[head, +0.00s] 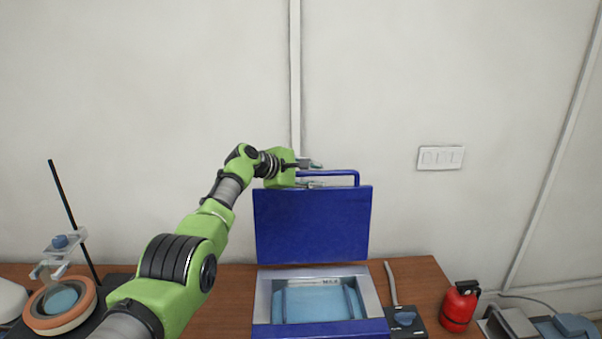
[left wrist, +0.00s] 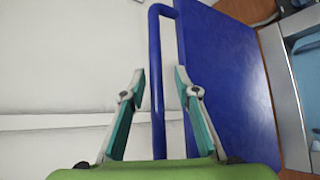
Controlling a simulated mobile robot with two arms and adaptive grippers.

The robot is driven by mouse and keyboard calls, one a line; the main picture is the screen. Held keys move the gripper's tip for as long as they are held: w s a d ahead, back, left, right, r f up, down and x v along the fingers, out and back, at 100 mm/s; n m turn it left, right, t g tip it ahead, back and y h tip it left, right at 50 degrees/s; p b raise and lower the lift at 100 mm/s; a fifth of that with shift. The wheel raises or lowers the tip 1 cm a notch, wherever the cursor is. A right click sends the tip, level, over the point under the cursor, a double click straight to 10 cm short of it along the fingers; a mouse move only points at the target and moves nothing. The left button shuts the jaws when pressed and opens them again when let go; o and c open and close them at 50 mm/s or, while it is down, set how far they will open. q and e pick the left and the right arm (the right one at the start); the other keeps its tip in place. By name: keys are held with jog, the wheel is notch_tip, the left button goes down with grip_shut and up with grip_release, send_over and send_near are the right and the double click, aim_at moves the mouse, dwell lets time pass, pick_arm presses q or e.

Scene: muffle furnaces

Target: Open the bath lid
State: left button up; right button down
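The bath (head: 378,298) stands on the wooden table with a blue front and a grey metal rim. Its blue lid (head: 312,225) stands upright at the back, so the light blue inside shows. The lid's blue bar handle (head: 340,173) is at the lid's top edge. My left gripper (head: 318,175) is at the handle's left part. In the left wrist view the handle (left wrist: 157,80) runs between the fingers of my left gripper (left wrist: 156,88), which are apart with gaps on both sides. The lid also shows there (left wrist: 225,80). My right gripper is in neither view.
A round orange-rimmed device (head: 60,303) with a stand is at the left. The wall behind carries a switch plate (head: 441,158).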

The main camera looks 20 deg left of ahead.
pick_arm(q)
jog(key=shift+v, duration=0.85)
jog(key=shift+s+a+r, duration=0.25)
jog(key=shift+s+a, duration=0.15)
jog(key=shift+s, duration=0.1)
jog(key=v, duration=0.8)
jog(key=shift+s+r, duration=0.2)
jog(key=shift+s, duration=0.1)
jog(key=shift+a, duration=0.2)
